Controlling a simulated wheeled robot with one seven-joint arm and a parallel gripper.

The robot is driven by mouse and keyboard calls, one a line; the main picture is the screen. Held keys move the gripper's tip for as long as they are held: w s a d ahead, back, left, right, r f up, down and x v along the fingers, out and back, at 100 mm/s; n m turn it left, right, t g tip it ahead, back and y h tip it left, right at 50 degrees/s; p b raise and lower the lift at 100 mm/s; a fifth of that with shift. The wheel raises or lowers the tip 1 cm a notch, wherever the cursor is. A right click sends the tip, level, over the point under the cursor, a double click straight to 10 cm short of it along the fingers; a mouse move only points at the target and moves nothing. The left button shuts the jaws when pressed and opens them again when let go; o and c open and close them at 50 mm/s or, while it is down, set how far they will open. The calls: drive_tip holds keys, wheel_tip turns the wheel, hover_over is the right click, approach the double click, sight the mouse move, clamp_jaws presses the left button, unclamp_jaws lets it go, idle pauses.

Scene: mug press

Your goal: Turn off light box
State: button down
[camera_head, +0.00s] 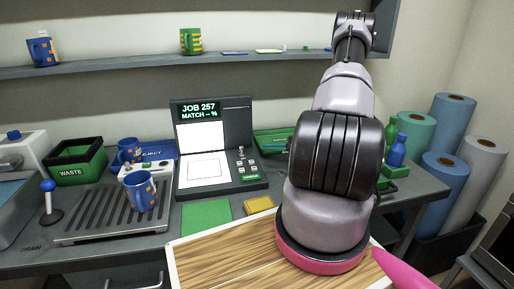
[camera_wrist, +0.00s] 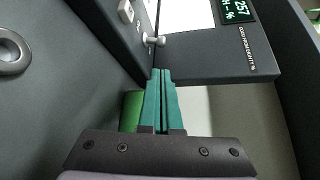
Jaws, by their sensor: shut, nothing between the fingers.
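The light box (camera_head: 238,120) stands open on the counter in the head view. Its upright panel reads "JOB 257 MATCH" and its white panels are bright. A small silver lever (camera_head: 241,152) and several buttons are on its right part. In the wrist view the light box (camera_wrist: 215,62) fills the upper middle, with a silver lever (camera_wrist: 154,40) near the hinge line. My gripper (camera_wrist: 160,72) is shut and empty, its teal fingertips just below that lever in the picture. I cannot tell if they touch. My arm hides the gripper in the head view.
A green tray (camera_head: 268,143) lies right of the box. A wooden board (camera_head: 215,262) is in front. A shelf (camera_head: 130,67) runs above.

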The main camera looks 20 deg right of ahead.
sight(249, 153)
drive_tip(key=x, duration=0.9)
drive_tip(key=shift+w, duration=0.1)
drive_tip(key=shift+s+a+r+n+t+y, duration=0.15)
drive_tip(key=shift+s+n+t+y, duration=0.3)
drive_tip(key=shift+n+t, duration=0.5)
idle(0.5)
drive_tip(key=shift+s+r, duration=0.1)
drive_tip(key=shift+s, duration=0.25)
idle(1.0)
drive_tip(key=v, duration=1)
drive_tip(key=shift+s+d+r, duration=0.15)
drive_tip(key=shift+s+d, duration=0.1)
